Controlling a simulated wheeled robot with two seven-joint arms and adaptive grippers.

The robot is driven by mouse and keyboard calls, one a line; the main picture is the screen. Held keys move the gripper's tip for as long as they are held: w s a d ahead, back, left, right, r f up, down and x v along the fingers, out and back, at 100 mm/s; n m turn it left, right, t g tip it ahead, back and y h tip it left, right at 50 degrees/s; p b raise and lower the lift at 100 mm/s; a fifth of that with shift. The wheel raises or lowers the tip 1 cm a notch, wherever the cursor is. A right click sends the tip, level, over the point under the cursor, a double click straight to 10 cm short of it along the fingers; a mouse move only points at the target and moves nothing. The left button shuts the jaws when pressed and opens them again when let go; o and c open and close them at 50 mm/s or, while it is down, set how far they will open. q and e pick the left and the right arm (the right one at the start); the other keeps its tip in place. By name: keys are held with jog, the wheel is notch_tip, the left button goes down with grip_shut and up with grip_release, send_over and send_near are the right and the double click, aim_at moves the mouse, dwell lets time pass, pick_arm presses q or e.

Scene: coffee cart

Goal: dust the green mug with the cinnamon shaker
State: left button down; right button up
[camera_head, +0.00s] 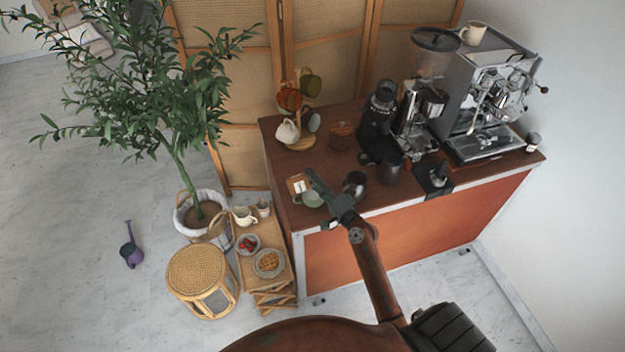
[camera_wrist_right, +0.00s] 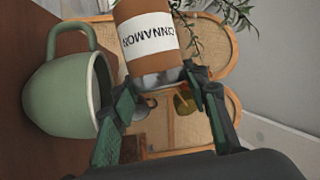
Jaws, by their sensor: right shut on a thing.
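The cinnamon shaker (camera_wrist_right: 151,38) is brown with a white label and a silver end. It is between the fingers of my right gripper (camera_wrist_right: 165,85), which is shut on it. In the head view the shaker (camera_head: 298,186) shows at the left end of the counter, beside the gripper (camera_head: 316,182), and looks tipped on its side. The pale green mug (camera_wrist_right: 70,95) is close beside the shaker in the wrist view. In the head view the mug (camera_head: 313,198) is partly hidden by the gripper. Its inside is hardly visible. My left gripper is not in view.
A dark pitcher (camera_head: 355,184) stands right of the gripper on the counter (camera_head: 285,172). A mug tree (camera_head: 300,142), grinder (camera_head: 378,120) and espresso machine (camera_head: 490,95) stand behind. A low wooden stand (camera_head: 275,285) with bowls is at the left, beside a potted tree (camera_head: 180,130).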

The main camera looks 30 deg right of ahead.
jog(key=shift+s, duration=0.1)
dwell(0.3)
notch_tip(320, 180, up, 2)
jog(key=shift+d+r+p, duration=0.1)
jog(key=shift+r+p, duration=0.15)
jog(key=shift+p, duration=0.85)
notch_tip(320, 180, down, 3)
jog(key=b, duration=0.2)
jog(key=shift+b, duration=0.3)
jog(key=shift+r, duration=0.25)
notch_tip(320, 180, up, 2)
jog(key=shift+r+p, duration=0.2)
jog(key=shift+p, duration=1.05)
notch_tip(320, 180, down, 3)
jog(key=shift+r+b, duration=0.15)
jog(key=shift+b, duration=1.05)
jog(key=shift+r, duration=0.1)
